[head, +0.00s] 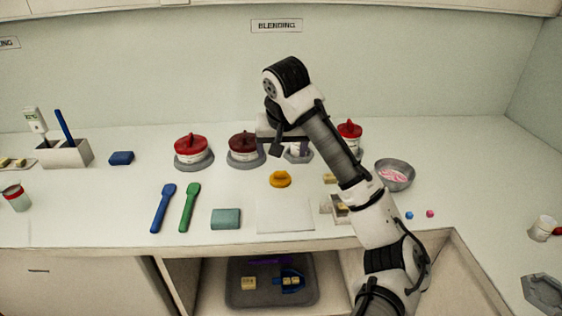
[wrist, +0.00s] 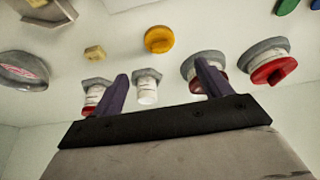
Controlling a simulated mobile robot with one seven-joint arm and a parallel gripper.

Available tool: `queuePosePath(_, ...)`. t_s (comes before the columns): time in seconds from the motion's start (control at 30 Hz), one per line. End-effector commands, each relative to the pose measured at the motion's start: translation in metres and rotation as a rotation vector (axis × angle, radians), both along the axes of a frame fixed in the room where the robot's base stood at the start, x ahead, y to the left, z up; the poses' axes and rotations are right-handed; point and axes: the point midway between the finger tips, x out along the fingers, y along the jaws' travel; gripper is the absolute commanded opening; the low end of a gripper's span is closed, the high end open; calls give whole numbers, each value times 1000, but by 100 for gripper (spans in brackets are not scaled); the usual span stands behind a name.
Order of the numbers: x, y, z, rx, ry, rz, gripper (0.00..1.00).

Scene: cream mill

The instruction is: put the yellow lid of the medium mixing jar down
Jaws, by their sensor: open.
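The yellow lid (head: 280,179) lies on the counter in front of the row of jars, behind a pale square mat. It also shows in the wrist view (wrist: 159,39), apart from the fingers. A lidless white jar (head: 299,154) stands on a grey base in the row, partly hidden by my arm; in the wrist view the jar (wrist: 146,87) shows between my fingers. I cannot read its size. My gripper (head: 272,150) is open and empty, near the jar row; its two dark fingers (wrist: 162,76) are spread wide in the wrist view.
Red-lidded jars (head: 192,150) stand on both sides of the white jar, one with a darker lid (head: 245,146). A grey bowl (head: 396,175) is at the right. Blue (head: 163,208) and green (head: 189,207) spatulas lie at the left front. The pale mat (head: 286,215) is bare.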

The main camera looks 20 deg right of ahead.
Motion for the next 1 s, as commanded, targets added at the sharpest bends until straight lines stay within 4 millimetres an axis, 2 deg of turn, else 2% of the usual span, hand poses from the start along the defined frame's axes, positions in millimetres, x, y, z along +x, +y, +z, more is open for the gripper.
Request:
queuePosePath(0.13,-5,1,12,-2,0,-1,78)
queuePosePath(0.43,-5,3,14,1,-1,3,78)
queuePosePath(0.5,1,12,14,3,-21,23,78)
queuePosePath(0.57,12,31,14,8,-62,69,78)
queuePosePath(0.67,42,92,17,28,-196,206,78)
queuePosePath(0.77,71,185,30,68,-400,397,78)
queuePosePath(0.8,76,225,39,89,-493,475,78)
queuePosePath(0.87,78,285,54,125,-632,587,78)
queuePosePath(0.9,74,324,66,154,-729,658,78)
queuePosePath(0.97,60,381,85,201,-875,757,78)
queuePosePath(1.0,46,416,100,237,-977,818,78)
